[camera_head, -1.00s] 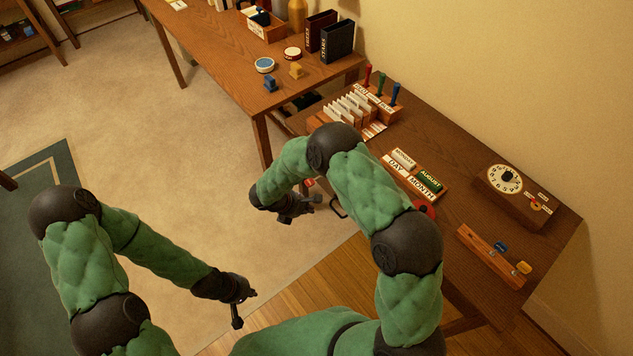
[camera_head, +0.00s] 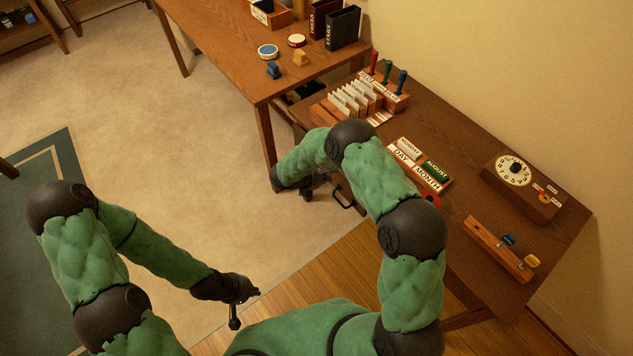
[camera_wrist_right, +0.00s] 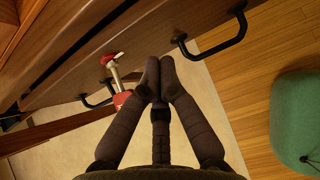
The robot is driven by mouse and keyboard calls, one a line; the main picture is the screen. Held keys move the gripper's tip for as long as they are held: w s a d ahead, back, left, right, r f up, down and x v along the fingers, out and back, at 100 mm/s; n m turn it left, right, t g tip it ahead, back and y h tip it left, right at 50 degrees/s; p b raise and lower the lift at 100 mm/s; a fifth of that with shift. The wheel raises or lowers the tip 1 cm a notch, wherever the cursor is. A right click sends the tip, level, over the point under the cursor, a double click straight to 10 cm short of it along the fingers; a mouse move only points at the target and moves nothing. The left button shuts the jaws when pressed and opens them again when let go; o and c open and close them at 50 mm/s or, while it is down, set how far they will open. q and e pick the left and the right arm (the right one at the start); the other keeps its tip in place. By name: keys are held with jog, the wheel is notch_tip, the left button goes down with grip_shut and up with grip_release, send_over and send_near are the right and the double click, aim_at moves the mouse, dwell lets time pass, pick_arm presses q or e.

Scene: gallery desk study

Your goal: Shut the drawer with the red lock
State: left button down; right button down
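In the right wrist view a small red lock piece (camera_wrist_right: 112,59) with a pale shaft is at the desk's wooden front, and a second red part (camera_wrist_right: 122,98) sits at the shaft's lower end. Black bar handles are to the left (camera_wrist_right: 98,97) and right (camera_wrist_right: 215,42). My right gripper (camera_wrist_right: 156,78) has its fingertips together with nothing seen between them, just right of the red parts; contact is unclear. In the head view it (camera_head: 312,187) is beside the desk front, partly hidden by my arm. How far the drawer is out is unclear. My left gripper (camera_head: 237,312) hangs over the floor, away from the desk.
The desk (camera_head: 455,120) carries a card rack (camera_head: 352,98), calendar blocks (camera_head: 420,165), a dial box (camera_head: 520,185) and a wooden rail (camera_head: 498,248). Another table (camera_head: 215,45) stands behind. Open floor lies left of the desk.

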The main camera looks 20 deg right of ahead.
jog(key=shift+w+d+r, duration=0.1)
jog(key=shift+w+d, duration=0.1)
jog(key=shift+d, duration=0.35)
jog(key=shift+w+d, duration=0.2)
jog(key=shift+d, duration=0.35)
jog(key=shift+d, duration=0.1)
jog(key=shift+w+d+b, duration=0.25)
jog(key=shift+d+b, duration=0.05)
jog(key=shift+d, duration=0.3)
jog(key=shift+w+d+b, duration=0.2)
jog(key=shift+d+b, duration=0.1)
jog(key=shift+d, duration=0.25)
